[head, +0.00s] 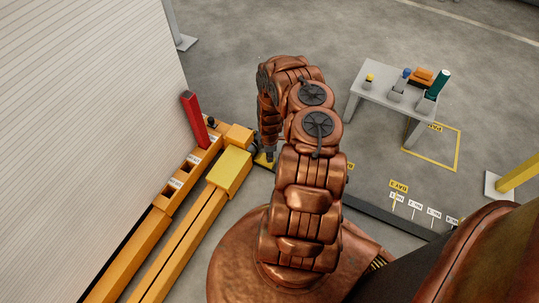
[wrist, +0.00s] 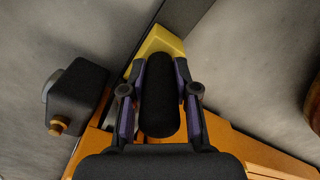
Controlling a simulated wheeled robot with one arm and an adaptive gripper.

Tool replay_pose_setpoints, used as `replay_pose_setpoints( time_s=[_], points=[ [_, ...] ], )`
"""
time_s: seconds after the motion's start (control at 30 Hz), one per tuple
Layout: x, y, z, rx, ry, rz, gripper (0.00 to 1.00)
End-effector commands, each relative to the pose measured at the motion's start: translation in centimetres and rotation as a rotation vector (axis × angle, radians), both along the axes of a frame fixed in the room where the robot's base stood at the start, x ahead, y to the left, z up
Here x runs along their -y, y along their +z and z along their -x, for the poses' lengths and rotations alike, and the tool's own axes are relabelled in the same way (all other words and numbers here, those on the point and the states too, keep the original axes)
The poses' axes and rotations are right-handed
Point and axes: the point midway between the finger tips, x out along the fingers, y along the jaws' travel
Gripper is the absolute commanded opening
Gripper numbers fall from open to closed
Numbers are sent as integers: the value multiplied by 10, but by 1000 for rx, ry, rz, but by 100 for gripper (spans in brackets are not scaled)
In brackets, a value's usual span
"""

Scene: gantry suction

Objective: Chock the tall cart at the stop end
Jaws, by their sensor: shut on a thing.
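In the wrist view my gripper (wrist: 160,72) is shut on a black rounded grip (wrist: 160,105). A yellow block (wrist: 162,42), which looks like a chock, shows just beyond the grip; the fingers hide where they join. In the head view the yellow block (head: 263,161) is a small patch low by the floor, just right of the orange rail end (head: 238,136); my arm covers most of my gripper. A tall white ribbed body (head: 85,110) stands at the left along the orange beam (head: 160,215). I cannot tell whether it is the tall cart, or whether the block touches anything.
A red post (head: 194,118) rises from the orange beam. A yellow box (head: 230,169) sits on the nearer rail. A black box with an orange knob (wrist: 60,127) is close left of my gripper. A grey bench (head: 385,93) with several small items stands back right.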

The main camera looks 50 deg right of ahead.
Motion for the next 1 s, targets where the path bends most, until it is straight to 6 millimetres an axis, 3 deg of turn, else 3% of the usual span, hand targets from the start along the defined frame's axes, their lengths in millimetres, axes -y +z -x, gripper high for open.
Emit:
replay_pose_setpoints(
  time_s=[0.17, 0.2, 0.47, 0.8, 1.0],
  points=[
    [0, -3, 0, 1, 0, 1, 0],
    [0, -3, 0, 1, 1, 1, 32],
    [0, -3, 0, 0, 1, 0, 59],
    [0, -2, 0, 0, 0, 0, 59],
    [0, 11, -1, 1, 0, 1, 59]
  ],
)
